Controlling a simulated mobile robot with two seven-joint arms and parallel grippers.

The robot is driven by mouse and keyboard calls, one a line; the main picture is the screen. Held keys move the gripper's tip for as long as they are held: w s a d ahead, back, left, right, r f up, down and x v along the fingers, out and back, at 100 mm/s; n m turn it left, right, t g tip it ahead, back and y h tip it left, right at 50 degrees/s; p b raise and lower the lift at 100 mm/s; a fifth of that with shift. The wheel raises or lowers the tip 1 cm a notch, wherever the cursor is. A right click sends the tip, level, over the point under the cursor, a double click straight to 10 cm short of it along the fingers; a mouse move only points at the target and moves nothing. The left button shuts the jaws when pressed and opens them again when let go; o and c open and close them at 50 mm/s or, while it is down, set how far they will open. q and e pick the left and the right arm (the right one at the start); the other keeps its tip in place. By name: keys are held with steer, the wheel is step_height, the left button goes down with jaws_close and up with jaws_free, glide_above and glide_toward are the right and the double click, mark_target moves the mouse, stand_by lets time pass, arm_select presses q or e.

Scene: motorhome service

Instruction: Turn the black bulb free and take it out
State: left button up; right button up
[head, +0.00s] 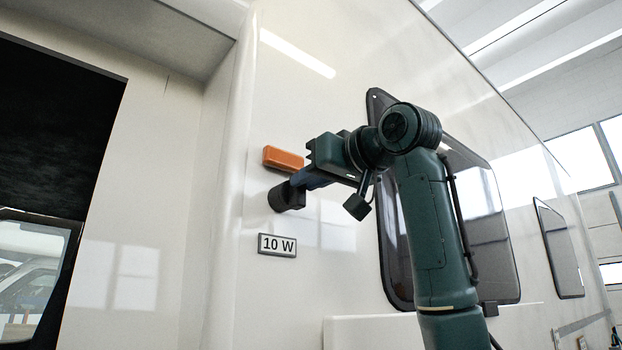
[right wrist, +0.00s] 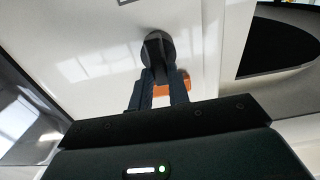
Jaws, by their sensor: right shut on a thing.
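The black bulb (head: 278,197) shows as a dark round piece at the motorhome's pale wall, just below an orange lamp. In the right wrist view the bulb (right wrist: 157,45) is a dark disc at the fingertips. My right gripper (head: 297,187) reaches in from the right and is shut on it. Its two blue fingers also show in the right wrist view (right wrist: 160,78), one on each side of the bulb's near part. The fingers hide part of the bulb, and I cannot tell how far it sits in its seat. My left gripper is in neither view.
The orange lamp (head: 283,158) is close above the fingers. A "10 W" label (head: 277,245) is on the wall below. A dark-framed window (head: 473,220) lies behind my right arm. An open doorway (head: 50,120) is at the left.

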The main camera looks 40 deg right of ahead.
jaws_close()
steer(key=n, duration=0.7)
steer(key=shift+a, duration=0.3)
steer(key=n, duration=0.7)
steer(key=shift+a+f, duration=0.15)
steer(key=shift+f, duration=0.15)
